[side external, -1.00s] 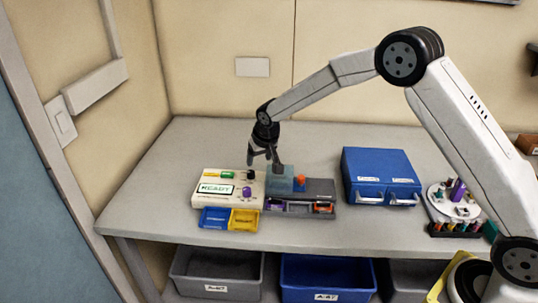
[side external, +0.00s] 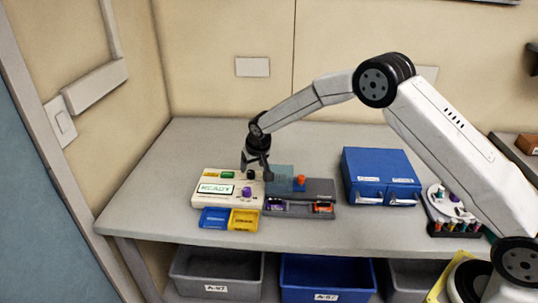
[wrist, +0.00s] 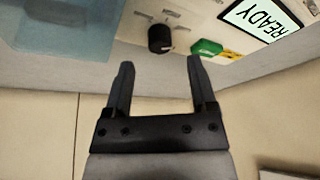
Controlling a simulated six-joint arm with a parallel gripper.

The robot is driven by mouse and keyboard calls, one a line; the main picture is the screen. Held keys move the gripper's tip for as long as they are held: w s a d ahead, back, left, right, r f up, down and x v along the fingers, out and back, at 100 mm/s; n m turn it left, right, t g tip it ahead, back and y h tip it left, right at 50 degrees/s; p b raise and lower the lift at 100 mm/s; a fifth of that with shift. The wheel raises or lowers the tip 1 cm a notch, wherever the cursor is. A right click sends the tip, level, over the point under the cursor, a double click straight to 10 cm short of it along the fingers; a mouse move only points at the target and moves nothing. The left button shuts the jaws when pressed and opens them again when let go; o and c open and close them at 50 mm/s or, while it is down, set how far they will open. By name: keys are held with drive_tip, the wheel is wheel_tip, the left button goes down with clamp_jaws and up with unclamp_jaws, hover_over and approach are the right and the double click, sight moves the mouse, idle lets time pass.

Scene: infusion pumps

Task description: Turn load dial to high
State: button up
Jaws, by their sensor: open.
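The cream pump unit (side external: 212,202) stands on the table with a lit READY screen (side external: 216,189), which shows upside down in the wrist view (wrist: 262,20). A black dial (side external: 250,174) is at its back right corner; it also shows in the wrist view (wrist: 159,40) with a light pointer mark. A purple knob (side external: 246,192) is nearer the front. The labels are too small to read, so I cannot tell which is the load dial. My gripper (side external: 256,174) is open and empty at the black dial. In the wrist view, the dial appears just beyond and between its fingertips (wrist: 159,64).
A green button (wrist: 207,47) is beside the dial. A translucent blue block (side external: 280,178) and a grey module (side external: 318,190) with an orange knob (side external: 300,181) stand close on the right. Blue and yellow trays (side external: 243,220) lie in front. A blue case (side external: 380,175) is farther right.

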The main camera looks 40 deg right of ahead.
sight(251, 172)
drive_tip(key=shift+x, duration=2)
clamp_jaws()
